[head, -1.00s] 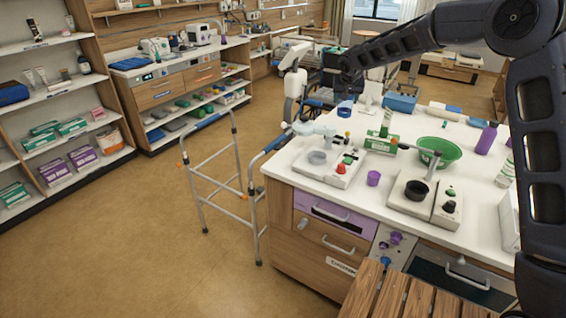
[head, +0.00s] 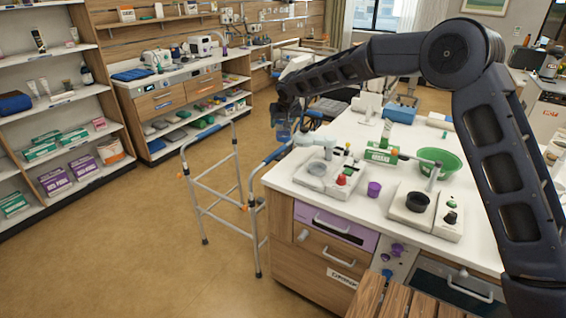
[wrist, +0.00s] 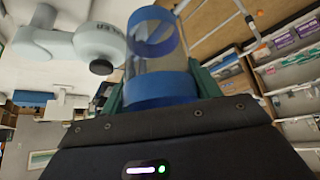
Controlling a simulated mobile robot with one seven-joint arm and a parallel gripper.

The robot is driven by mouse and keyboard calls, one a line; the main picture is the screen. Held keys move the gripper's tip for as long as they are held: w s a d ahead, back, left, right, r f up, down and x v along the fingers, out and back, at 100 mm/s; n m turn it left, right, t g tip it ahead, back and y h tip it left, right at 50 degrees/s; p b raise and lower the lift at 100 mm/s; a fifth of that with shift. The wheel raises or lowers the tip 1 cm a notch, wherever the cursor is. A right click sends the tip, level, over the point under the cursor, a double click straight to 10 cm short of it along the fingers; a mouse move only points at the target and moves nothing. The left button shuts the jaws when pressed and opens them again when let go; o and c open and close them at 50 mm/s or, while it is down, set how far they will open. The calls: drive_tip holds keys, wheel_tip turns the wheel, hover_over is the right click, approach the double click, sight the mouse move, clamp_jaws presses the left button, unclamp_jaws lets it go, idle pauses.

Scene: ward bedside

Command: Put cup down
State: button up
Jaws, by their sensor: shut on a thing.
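The cup is clear with blue bands at its rim and base. It shows in the head view (head: 283,133) just past the left end of the white counter (head: 340,204), and close up in the wrist view (wrist: 157,58). My gripper (head: 285,116) is shut on the cup, its green fingers on either side of the lower blue band in the wrist view (wrist: 160,86). In the head view the cup hangs below the dark wrist, near the walker. The gap between cup and counter is hard to judge.
A walker (head: 212,165) stands left of the counter. A white device with a red knob (head: 328,175), a small purple cup (head: 374,189), a green box (head: 381,154), a green bowl (head: 440,160) and a second device (head: 425,210) crowd the counter. Open floor lies left.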

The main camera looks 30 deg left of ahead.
wheel_tip(320, 180, down, 16)
drive_tip(key=shift+f, duration=0.1)
idle(0.5)
drive_tip(key=shift+f, duration=0.15)
drive_tip(key=o, duration=1)
drive_tip(key=shift+s+d+r, duration=0.1)
drive_tip(key=shift+d+r, duration=0.05)
drive_tip(key=shift+r, duration=0.45)
drive_tip(key=v, duration=1.1)
